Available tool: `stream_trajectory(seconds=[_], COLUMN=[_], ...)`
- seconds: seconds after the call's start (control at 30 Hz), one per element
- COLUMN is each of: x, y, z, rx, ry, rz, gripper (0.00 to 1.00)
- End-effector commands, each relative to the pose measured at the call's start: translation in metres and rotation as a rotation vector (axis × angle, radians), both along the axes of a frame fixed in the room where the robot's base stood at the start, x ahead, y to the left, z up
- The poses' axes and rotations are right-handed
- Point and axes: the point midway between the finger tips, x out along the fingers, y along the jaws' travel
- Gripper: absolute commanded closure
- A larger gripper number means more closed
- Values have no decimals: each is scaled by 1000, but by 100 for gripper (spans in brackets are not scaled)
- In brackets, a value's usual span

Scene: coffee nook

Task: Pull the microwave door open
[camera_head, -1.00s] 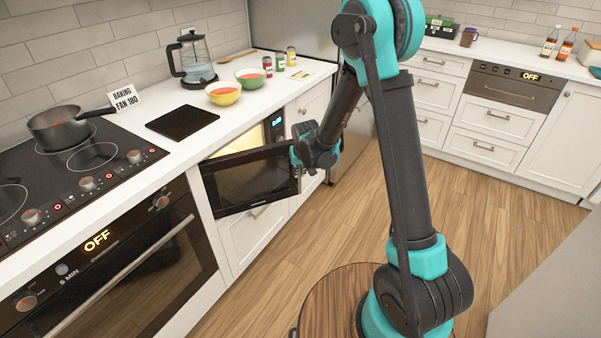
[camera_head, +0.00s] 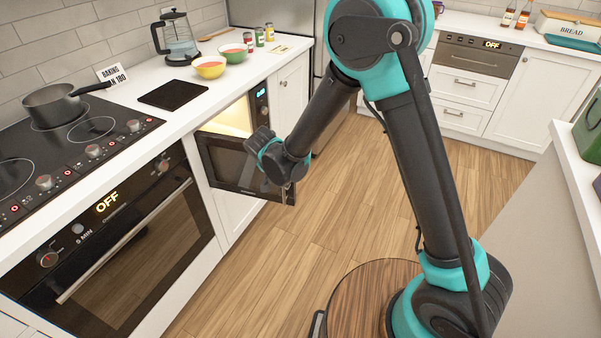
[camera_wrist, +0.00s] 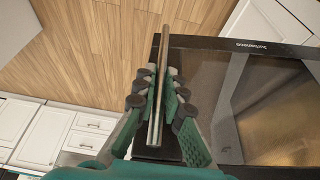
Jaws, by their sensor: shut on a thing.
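The microwave (camera_head: 261,100) is built in under the counter, with its lit interior showing. Its dark door (camera_head: 228,163) stands partly open, swung out from its left side into the room. My gripper (camera_head: 284,184) is at the door's free right edge; the arm's wrist hides part of the door. In the wrist view my gripper (camera_wrist: 157,105) is shut on the long bar handle (camera_wrist: 161,72), with a finger on each side. The door (camera_wrist: 262,95) fills the right of that view, its dark frame and glass visible.
An oven (camera_head: 110,240) and a hob with a pot (camera_head: 55,103) are at the left. Bowls (camera_head: 209,67) and a kettle (camera_head: 176,38) stand on the counter above the microwave. Open wooden floor (camera_head: 300,235) lies in front of the door. A grey-sided counter is at the right.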

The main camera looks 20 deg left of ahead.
Motion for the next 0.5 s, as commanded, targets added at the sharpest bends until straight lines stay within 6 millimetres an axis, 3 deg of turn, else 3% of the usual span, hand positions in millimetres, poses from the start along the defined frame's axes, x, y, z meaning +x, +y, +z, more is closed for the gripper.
stream_trajectory(seconds=[0.2,0.5], x=[-33,-50], y=[11,16], z=[0,0], rx=[-1,-1], ry=[0,1], rz=[4,6], gripper=[100,100])
